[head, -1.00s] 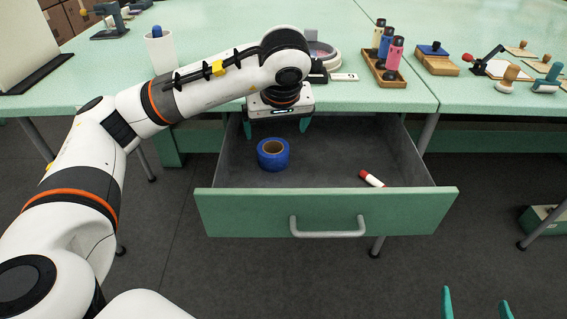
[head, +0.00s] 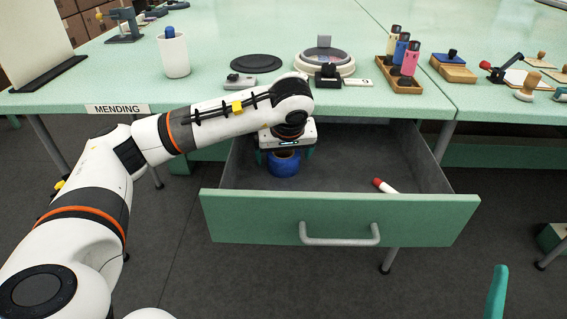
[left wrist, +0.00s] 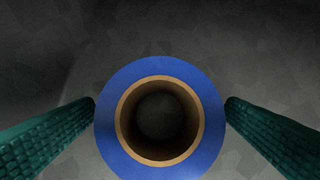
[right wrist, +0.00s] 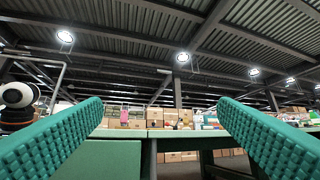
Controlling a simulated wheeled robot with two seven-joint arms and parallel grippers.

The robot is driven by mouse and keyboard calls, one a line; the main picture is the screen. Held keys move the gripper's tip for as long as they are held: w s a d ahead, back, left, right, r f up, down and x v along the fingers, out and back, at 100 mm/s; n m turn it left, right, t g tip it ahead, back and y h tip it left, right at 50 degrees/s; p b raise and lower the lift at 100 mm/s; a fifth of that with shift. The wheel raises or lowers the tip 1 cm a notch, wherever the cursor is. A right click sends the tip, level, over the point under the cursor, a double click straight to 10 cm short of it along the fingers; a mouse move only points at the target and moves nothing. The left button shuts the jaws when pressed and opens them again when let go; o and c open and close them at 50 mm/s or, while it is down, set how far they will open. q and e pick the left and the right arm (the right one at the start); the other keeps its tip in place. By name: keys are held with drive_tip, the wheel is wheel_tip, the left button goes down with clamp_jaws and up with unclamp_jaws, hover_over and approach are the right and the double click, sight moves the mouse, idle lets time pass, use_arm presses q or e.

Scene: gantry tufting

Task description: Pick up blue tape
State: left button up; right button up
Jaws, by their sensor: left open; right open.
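The blue tape (head: 284,165) is a roll with a brown core, lying flat on the floor of the open drawer (head: 340,215). In the left wrist view the tape (left wrist: 112,120) sits between the two green fingers, with its core hole facing the camera. My left gripper (head: 285,160) is open above and around the tape, one finger to each side; a narrow gap shows at the left finger and the right finger is very close. The gripper body hides the tape's rear. My right gripper (right wrist: 160,125) is open and empty, away from the drawer; one of its fingers shows at the head view's lower right.
A red and white marker (head: 385,186) lies in the drawer's right part. The drawer walls surround the left gripper. On the green table above stand a white cup (head: 174,55), a magnifier-like round device (head: 324,62) and a wooden tray of bottles (head: 399,78).

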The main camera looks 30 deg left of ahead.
use_arm(q)
drive_tip(key=shift+w+a+f, duration=0.2)
drive_tip(key=shift+f, duration=0.4)
drive_tip(key=c, duration=1.1)
drive_tip(key=shift+o, duration=0.2)
drive_tip(key=shift+r, duration=0.15)
